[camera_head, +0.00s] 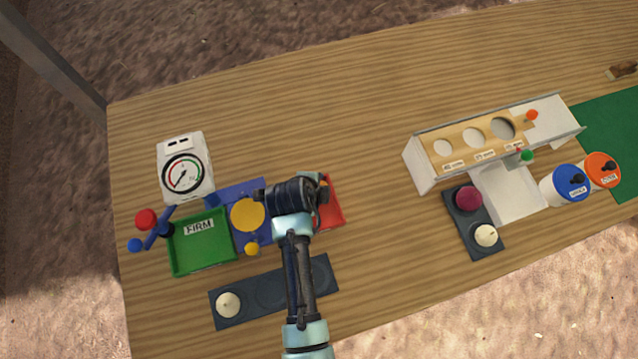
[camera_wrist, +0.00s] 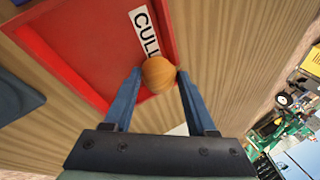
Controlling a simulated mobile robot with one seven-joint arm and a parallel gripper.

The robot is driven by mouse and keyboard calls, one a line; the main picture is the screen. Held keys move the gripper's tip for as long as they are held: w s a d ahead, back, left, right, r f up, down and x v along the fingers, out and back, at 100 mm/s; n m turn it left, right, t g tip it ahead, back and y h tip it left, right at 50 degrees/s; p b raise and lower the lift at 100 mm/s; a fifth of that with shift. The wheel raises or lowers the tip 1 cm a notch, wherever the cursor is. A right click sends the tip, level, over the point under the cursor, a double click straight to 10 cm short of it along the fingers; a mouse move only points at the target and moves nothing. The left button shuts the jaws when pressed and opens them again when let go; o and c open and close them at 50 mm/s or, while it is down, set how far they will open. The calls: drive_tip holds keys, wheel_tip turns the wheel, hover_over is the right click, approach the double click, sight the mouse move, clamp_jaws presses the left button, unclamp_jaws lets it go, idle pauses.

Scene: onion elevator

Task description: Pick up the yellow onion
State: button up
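The yellow onion (camera_wrist: 158,74) is a small round orange-brown ball between the fingertips of my gripper (camera_wrist: 159,73) in the wrist view. Both blue fingers appear to touch its sides. Behind it lies the red tray (camera_wrist: 66,62) with a CULL label, and the onion overlaps the tray's edge in that view. In the head view my gripper (camera_head: 314,196) is over the red tray (camera_head: 331,210) and covers much of it. Only a speck of orange shows by the fingers there.
Below is a dark holder (camera_head: 270,289) with a pale onion. A white sizing chute (camera_head: 420,170) stands right; the table's back middle is clear.

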clamp_jaws()
wheel_tip(320, 180, up, 10)
idle(0.5)
